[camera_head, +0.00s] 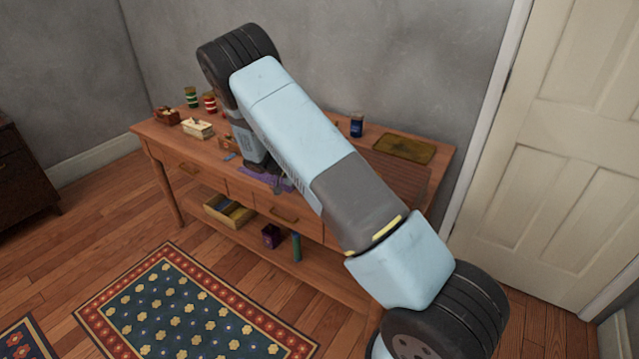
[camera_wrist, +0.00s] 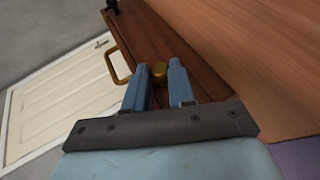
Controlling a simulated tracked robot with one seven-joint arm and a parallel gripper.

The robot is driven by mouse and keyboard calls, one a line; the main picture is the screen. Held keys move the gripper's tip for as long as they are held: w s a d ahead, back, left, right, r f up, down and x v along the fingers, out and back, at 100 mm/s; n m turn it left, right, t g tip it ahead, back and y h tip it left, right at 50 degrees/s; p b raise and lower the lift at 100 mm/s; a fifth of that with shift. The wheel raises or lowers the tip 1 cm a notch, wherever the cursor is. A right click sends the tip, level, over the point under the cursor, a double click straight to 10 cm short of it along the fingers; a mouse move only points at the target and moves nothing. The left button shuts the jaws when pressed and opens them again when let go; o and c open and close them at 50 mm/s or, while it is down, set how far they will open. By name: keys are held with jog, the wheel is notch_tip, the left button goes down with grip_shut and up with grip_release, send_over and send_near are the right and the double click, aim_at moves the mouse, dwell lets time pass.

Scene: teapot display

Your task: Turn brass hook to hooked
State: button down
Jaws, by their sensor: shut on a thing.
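In the wrist view, a small brass piece (camera_wrist: 159,72), apparently the brass hook, sits between the two blue-grey fingers of my gripper (camera_wrist: 160,78). My gripper is shut on it. Only its rounded end shows, so I cannot tell which way it is turned. It lies against a dark brown wooden panel (camera_wrist: 165,42). A brass handle (camera_wrist: 118,63) stands out from the panel's left edge. In the head view my arm covers the middle of the table, and the hook and fingertips are hidden.
The wooden table (camera_head: 152,131) stands against the grey wall. A basket (camera_head: 166,116), white box (camera_head: 198,128), green tin (camera_head: 191,97) and red tin (camera_head: 210,104) stand at its left. A blue tin (camera_head: 356,126) and tray (camera_head: 405,149) are at the right. A purple cloth (camera_head: 280,184) lies near the front.

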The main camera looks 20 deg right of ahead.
jog(key=shift+a+f, duration=0.1)
jog(key=shift+a, duration=0.05)
jog(key=c, duration=1)
grip_release()
jog(key=shift+w, duration=0.1)
jog(key=v, duration=1.3)
jog(key=shift+w+a, duration=0.1)
jog(key=shift+a, duration=0.15)
jog(key=shift+r, duration=0.2)
jog(key=s+d+r+n+t+y, duration=0.2)
jog(key=s+d+r+y, duration=0.4)
jog(key=r, duration=0.6)
jog(key=s+d+r+n+t+y, duration=0.1)
jog(key=s+d+r+y, duration=0.2)
jog(key=s+d+r, duration=0.65)
jog(key=s+r+n+t+y, duration=0.1)
jog(key=s+r+t, duration=0.1)
jog(key=s, duration=0.6)
jog(key=s+r+n+t+y, duration=0.1)
jog(key=s+r+t, duration=0.2)
jog(key=s, duration=0.5)
jog(key=s+a+r+n+t+y, duration=0.1)
jog(key=s+r+t, duration=0.2)
jog(key=s, duration=0.5)
jog(key=shift+s+a+r+n+y, duration=0.1)
jog(key=shift+r+n+y, duration=0.2)
jog(key=shift+r, duration=0.35)
